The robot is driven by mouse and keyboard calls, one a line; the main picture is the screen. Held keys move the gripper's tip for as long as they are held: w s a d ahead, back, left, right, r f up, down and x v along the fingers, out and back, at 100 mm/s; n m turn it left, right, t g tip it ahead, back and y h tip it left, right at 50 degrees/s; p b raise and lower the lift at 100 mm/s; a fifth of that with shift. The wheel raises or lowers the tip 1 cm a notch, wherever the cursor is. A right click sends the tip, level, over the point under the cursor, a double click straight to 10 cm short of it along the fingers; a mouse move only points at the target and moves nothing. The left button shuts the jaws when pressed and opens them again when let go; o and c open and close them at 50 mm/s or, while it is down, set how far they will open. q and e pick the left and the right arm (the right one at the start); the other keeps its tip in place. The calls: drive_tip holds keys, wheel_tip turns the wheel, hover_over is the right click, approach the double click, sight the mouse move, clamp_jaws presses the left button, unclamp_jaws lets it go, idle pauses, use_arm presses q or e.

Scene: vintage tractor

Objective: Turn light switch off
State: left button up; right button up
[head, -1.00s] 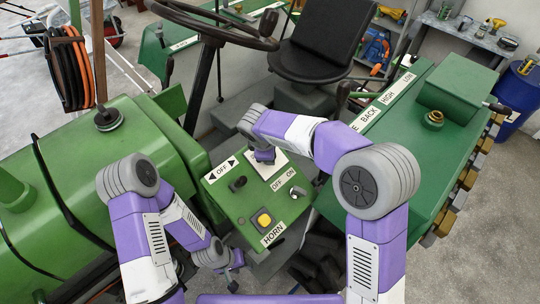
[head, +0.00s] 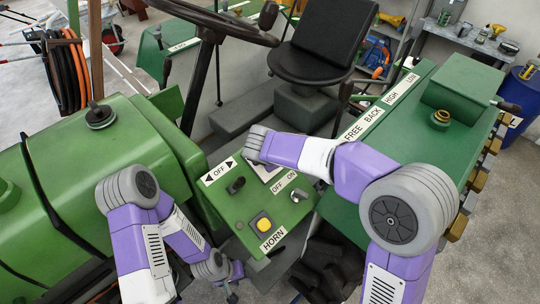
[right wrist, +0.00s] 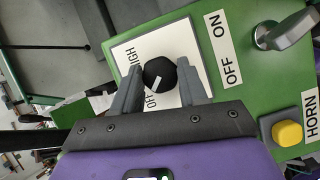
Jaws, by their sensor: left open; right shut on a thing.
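A round black knob (right wrist: 158,73) with a white pointer mark sits on a white plate (right wrist: 131,55) lettered OFF and HIGH. Its mark points down-left, toward the OFF lettering. My right gripper (right wrist: 157,84) is shut on this knob, one finger on each side, in the right wrist view. In the head view the white plate (head: 266,172) on the green control panel (head: 225,205) is mostly covered by my right wrist, and the knob is hidden. My left gripper (head: 233,284) is open and empty, low beside the panel.
The panel also carries a black lever knob (head: 236,185) by an OFF label with arrows, a metal switch (head: 298,194) by OFF/ON, and a yellow horn button (head: 263,223). The steering wheel (head: 222,22) and black seat (head: 318,45) stand behind. A green fender (head: 420,150) is at right.

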idle(0.4)
drive_tip(key=o, duration=1.1)
drive_tip(key=shift+c, duration=0.2)
drive_tip(key=v, duration=0.7)
drive_tip(key=shift+r, duration=0.3)
drive_tip(key=shift+s+p, duration=0.15)
drive_tip(key=shift+p, duration=0.15)
